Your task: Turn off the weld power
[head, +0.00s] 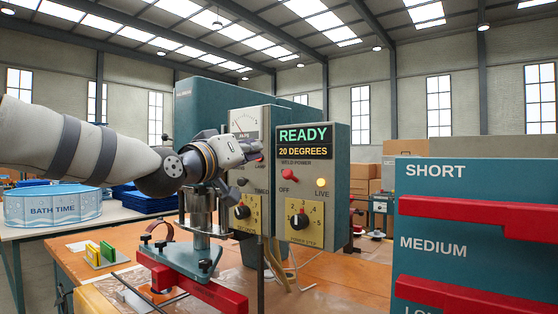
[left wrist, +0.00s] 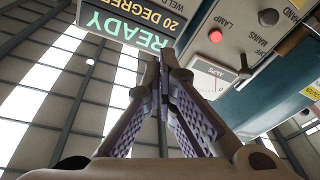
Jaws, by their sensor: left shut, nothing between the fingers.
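The weld power switch (head: 288,174) has a red knob and sits on the right control box (head: 337,215), under the label WELD POWER. The knob is on the side marked OFF, and a yellow lamp (head: 321,183) glows above the word LIVE. My left gripper (head: 256,150) is shut and empty, up and left of the switch, in front of the neighbouring panel. I see no clear contact with the switch. In the left wrist view the closed fingers (left wrist: 161,78) point toward the panels; the red knob does not show there. My right gripper is not in view.
The display (head: 304,142) reads READY, 20 DEGREES. A numbered power step dial (head: 300,220) lies below the switch. A gauge panel (head: 244,118) stands left. A clamp fixture with a red bar (head: 190,285) is below my arm. A labelled rack (head: 440,175) fills the right foreground.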

